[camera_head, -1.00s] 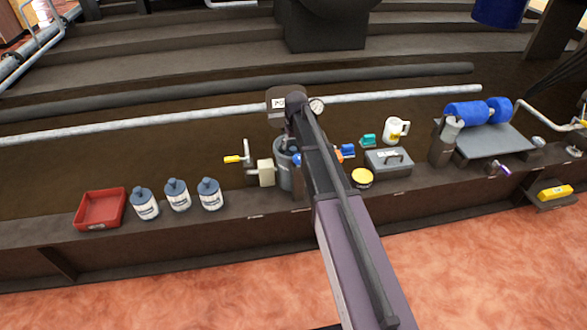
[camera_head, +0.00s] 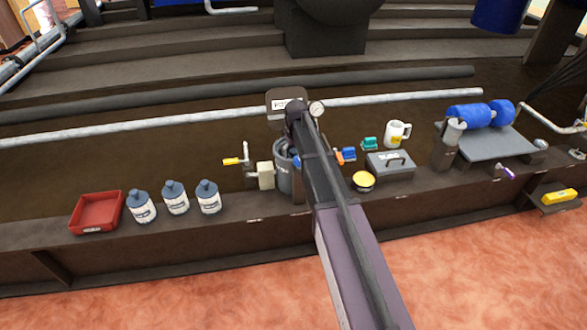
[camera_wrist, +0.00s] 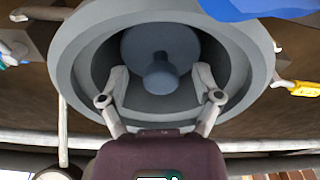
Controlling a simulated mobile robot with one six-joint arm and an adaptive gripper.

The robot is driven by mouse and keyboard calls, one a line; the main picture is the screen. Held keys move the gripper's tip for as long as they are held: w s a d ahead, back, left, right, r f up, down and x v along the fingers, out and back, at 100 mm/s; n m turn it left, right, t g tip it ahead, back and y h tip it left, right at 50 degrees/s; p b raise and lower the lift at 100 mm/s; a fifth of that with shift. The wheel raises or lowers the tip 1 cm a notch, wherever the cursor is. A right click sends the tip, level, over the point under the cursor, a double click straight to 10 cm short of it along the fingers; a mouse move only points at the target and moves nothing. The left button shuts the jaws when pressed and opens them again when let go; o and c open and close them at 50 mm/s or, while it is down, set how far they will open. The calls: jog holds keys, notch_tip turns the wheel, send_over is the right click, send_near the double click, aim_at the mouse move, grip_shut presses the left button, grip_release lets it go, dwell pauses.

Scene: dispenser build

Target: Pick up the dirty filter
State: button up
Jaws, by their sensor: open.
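In the wrist view, a round grey housing (camera_wrist: 65,65) opens toward me. Inside it sits a dark blue-grey disc with a stubby central knob (camera_wrist: 160,75), which looks like the filter. My gripper (camera_wrist: 160,82) is open, with its two fingers reaching into the housing opening, one on each side of the knob. Both fingers look apart from the knob. In the head view the grey housing (camera_head: 283,178) stands on the ledge, partly hidden behind my arm. My fingertips and the filter are hard to make out there.
A red tray (camera_head: 78,218) and three white bottles with dark tops (camera_head: 176,198) stand left on the ledge. A yellow-handled valve (camera_head: 232,161) is beside the housing. Right are a yellow-topped tin (camera_head: 363,181), a grey toolbox (camera_head: 390,165) and a white mug (camera_head: 397,134).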

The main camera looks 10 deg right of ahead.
jog(key=shift+c, duration=0.2)
grip_shut()
jog(key=shift+r, duration=0.15)
notch_tip(320, 180, up, 18)
jog(key=p, duration=1.8)
